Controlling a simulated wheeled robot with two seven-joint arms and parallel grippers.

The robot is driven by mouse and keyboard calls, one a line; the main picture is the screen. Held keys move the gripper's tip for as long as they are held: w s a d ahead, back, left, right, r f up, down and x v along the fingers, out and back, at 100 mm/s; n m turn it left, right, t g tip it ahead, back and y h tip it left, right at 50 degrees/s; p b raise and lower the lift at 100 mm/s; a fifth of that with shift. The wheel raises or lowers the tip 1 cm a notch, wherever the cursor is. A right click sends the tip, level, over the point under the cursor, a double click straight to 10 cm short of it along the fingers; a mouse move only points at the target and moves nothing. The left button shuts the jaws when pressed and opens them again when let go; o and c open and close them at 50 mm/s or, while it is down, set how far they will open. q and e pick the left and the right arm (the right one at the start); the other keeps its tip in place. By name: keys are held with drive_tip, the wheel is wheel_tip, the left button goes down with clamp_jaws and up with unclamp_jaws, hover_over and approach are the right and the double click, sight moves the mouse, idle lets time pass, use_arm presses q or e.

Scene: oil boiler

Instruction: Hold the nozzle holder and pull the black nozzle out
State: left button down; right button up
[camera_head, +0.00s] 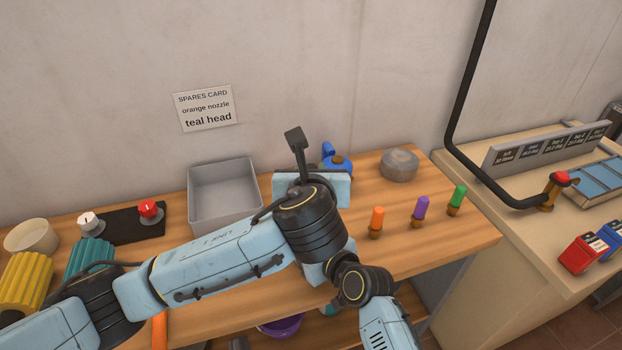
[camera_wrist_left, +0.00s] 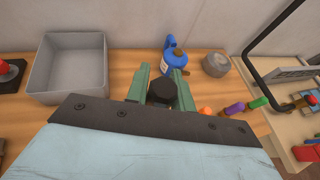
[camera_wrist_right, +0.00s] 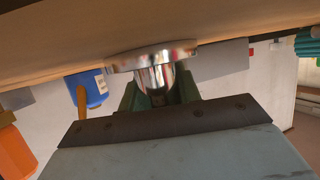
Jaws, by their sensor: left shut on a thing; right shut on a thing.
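A black, round-topped nozzle (camera_wrist_left: 163,92) sits between the green fingers of my left gripper (camera_wrist_left: 162,84), which is shut on it. In the head view the left gripper's light-blue housing (camera_head: 338,190) is over the middle of the bench; its fingers and the nozzle are hidden there. In the right wrist view a shiny metal nozzle holder (camera_wrist_right: 155,72) with a wide round flange is between the fingers of my right gripper (camera_wrist_right: 157,92), which is shut on it. The right fingertips are hidden in the head view. Whether nozzle and holder touch cannot be told.
A grey open bin (camera_head: 224,196) stands left of the left gripper. Behind it are a blue oil can (camera_head: 343,166) and a round grey tin (camera_head: 399,164). Orange (camera_head: 377,217), purple (camera_head: 421,207) and green (camera_head: 458,196) nozzles stand at the right. A spares card (camera_head: 206,108) is on the wall.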

drive_tip(key=o, duration=1.1)
drive_tip(key=v, duration=1.2)
drive_tip(key=shift+s+d+f, duration=0.15)
